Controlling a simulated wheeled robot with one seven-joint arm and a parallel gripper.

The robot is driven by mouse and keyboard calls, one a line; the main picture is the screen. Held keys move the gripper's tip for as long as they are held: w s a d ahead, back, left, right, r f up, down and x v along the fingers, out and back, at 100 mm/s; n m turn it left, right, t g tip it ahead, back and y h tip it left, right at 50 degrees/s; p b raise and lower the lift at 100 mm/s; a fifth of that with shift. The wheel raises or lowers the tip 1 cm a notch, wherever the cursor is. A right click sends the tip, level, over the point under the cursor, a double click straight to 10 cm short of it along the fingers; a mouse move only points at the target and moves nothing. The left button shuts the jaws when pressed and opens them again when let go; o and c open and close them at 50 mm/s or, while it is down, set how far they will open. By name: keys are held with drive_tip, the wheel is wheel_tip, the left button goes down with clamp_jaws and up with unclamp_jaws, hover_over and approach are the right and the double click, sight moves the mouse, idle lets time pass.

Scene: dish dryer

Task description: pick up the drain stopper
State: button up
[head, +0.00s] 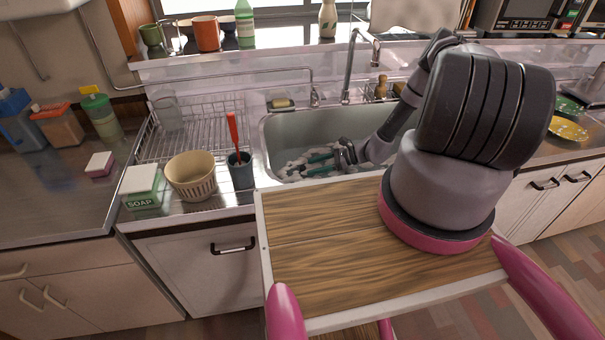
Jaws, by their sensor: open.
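My gripper (342,155) is low inside the metal sink (283,127), at the end of my arm that reaches in from the right. Its jaws are open, though the fingertips are small and hard to make out. A grey and white lumpy thing with dark green parts (318,158) lies in the sink just left of my gripper. I cannot tell whether they touch. I cannot make out the drain stopper for certain; the sink's floor is partly hidden by my arm and the front edge.
The faucet (349,70) rises behind the sink. A sponge (282,103) sits on its back rim.

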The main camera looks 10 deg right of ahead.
sight(304, 167)
drive_tip(key=x, duration=0.4)
drive_tip(key=shift+w+a+r, duration=0.15)
drive_tip(key=shift+w+a, duration=0.05)
drive_tip(key=shift+a, duration=0.25)
clamp_jaws()
